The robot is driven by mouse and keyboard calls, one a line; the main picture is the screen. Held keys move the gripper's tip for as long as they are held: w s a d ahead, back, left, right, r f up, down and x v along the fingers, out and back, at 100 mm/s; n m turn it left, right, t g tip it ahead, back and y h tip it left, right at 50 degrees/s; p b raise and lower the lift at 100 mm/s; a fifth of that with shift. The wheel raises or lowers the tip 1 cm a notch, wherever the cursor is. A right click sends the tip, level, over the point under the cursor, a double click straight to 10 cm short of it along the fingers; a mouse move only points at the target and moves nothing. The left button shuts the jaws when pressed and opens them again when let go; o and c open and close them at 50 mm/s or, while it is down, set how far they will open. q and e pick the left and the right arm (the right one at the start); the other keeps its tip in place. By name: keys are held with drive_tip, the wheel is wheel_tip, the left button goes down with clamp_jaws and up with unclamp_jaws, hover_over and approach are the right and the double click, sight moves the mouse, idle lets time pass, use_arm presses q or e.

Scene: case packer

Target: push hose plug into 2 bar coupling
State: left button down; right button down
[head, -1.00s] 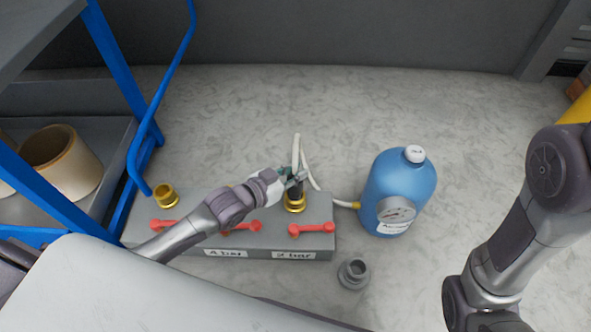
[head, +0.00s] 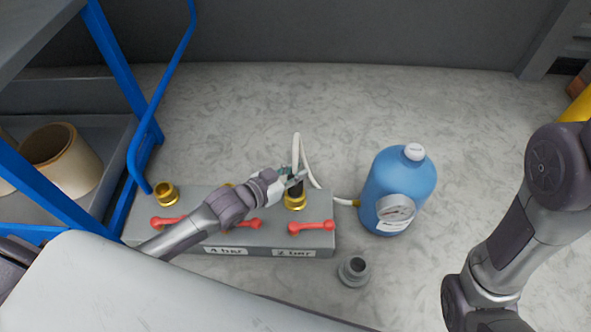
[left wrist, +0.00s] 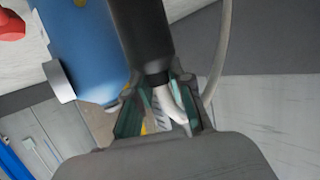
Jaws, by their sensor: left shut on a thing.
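My left gripper (head: 290,178) is shut on the black hose plug (head: 296,188), just above the brass 2 bar coupling (head: 295,203). The plug is upright over the coupling's mouth; I cannot tell how far it sits inside. A white hose (head: 297,150) loops up behind the gripper. In the left wrist view the black plug (left wrist: 140,38) runs up from between the fingers (left wrist: 158,118), and the coupling is not clear there. The grey manifold (head: 265,238) carries the label "2 bar" (head: 294,254) below this coupling. My right gripper is out of view.
A blue bottle (head: 405,175) with a gauge stands right of the manifold. A grey ring-shaped part (head: 353,270) lies in front. Red levers (head: 311,226) line the manifold, with another brass coupling (head: 166,193) at left. A blue-framed rack stands left; the table behind is clear.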

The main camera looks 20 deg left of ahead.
use_arm(q)
drive_tip(key=c, duration=1)
unclamp_jaws()
drive_tip(key=shift+o, duration=0.2)
drive_tip(key=v, duration=1.2)
drive_tip(key=shift+w+r, duration=0.1)
